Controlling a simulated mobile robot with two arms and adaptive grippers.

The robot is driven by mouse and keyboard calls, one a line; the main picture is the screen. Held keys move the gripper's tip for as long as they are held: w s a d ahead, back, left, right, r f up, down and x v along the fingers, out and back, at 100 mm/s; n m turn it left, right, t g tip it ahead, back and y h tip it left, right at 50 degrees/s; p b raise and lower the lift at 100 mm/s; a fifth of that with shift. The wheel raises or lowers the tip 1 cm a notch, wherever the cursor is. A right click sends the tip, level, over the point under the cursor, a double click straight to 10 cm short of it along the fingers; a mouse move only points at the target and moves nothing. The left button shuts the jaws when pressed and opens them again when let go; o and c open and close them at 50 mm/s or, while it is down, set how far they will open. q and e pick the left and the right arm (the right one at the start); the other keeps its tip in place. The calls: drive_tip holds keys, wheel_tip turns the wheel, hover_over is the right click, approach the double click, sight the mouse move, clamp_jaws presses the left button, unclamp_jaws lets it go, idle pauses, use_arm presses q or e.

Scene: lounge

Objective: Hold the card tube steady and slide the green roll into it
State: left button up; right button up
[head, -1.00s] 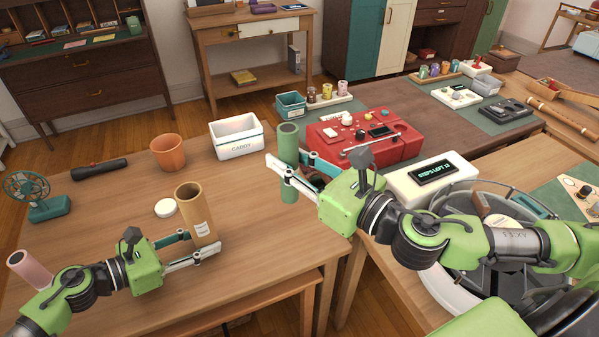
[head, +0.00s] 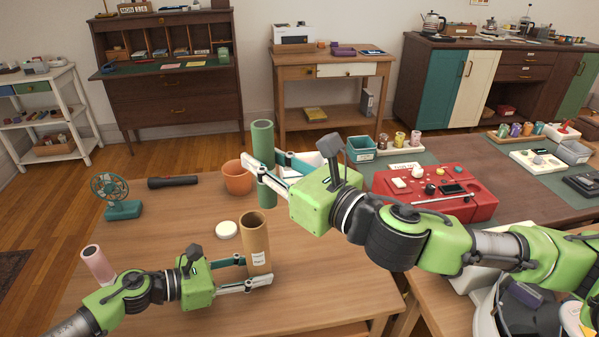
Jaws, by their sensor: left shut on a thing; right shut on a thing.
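The card tube (head: 254,238) is a brown, open-topped cylinder with a white label, standing upright on the wooden table. My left gripper (head: 259,273) is shut on its lower part from the left. The green roll (head: 263,143) is a hollow green cylinder held upright in the air, above the tube and slightly right of it in the picture. My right gripper (head: 266,177) is shut around the roll's lower half, its fingers hiding part of it. The roll and the tube are apart. A round white lid (head: 226,230) lies on the table left of the tube.
An orange pot (head: 238,178), a black torch (head: 173,182) and a teal fan (head: 119,197) stand or lie behind. A pink roll (head: 98,264) stands at the left. A red case (head: 470,190) is at the right. Table front is clear.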

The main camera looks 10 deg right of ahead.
drive_tip(key=a+f, duration=0.3)
drive_tip(key=f, duration=0.7)
drive_tip(key=shift+a+f, duration=0.15)
drive_tip(key=shift+f, duration=0.1)
idle(1.2)
drive_tip(key=shift+s, duration=0.1)
drive_tip(key=o, duration=1.1)
drive_tip(key=shift+o, duration=0.2)
drive_tip(key=shift+f, duration=0.1)
drive_tip(key=v, duration=1.2)
